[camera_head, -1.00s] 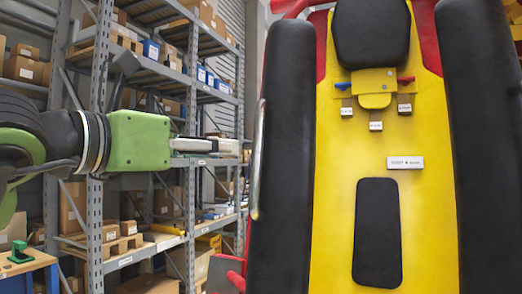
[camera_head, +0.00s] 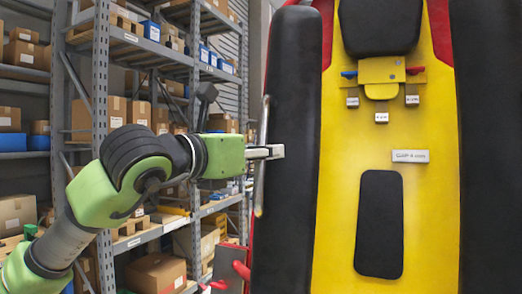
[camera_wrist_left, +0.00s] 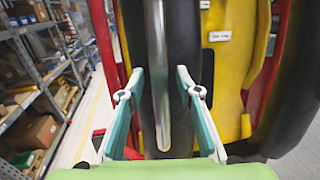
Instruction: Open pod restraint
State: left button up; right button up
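The pod restraint fills the right of the head view, with a black left pad (camera_head: 287,120), a black right pad (camera_head: 489,140) and a yellow panel (camera_head: 340,215) between. A metal bar (camera_head: 262,150) runs along the outer side of the left pad. It also shows in the left wrist view (camera_wrist_left: 159,80). My left gripper (camera_head: 280,151) is beside the bar in the head view. In the wrist view its teal fingers (camera_wrist_left: 155,80) are apart, with the bar's line between them; whether they touch it I cannot tell. My right gripper is not in view.
Metal shelving (camera_head: 100,120) with cardboard boxes stands behind and left of my arm. The yellow panel has a black pad (camera_head: 379,225), a white label (camera_head: 410,156) and a yellow latch block (camera_head: 382,71). Floor shows between shelving and pod in the wrist view.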

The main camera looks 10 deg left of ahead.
pick_arm(q)
grip_shut()
jog(key=shift+s+a+r+p, duration=0.2)
jog(key=shift+r+p, duration=0.3)
jog(key=shift+r, duration=0.2)
jog(key=shift+s+a+r+p, duration=0.1)
jog(key=shift+s+r+p, duration=0.25)
jog(key=shift+r, duration=0.3)
jog(key=s+a+r+g+y+p, duration=0.1)
jog(key=s+r+g+p, duration=0.2)
jog(key=r+p, duration=0.4)
jog(key=s+a+r+n+g+y+p, duration=0.1)
jog(key=s+r+p, duration=0.4)
jog(key=r, duration=1)
jog(key=shift+s+a+r+g+y+p, duration=0.3)
jog(key=shift+g+y+p, duration=0.2)
jog(key=shift+g+p, duration=1)
jog(key=shift+t, duration=0.3)
grip_release()
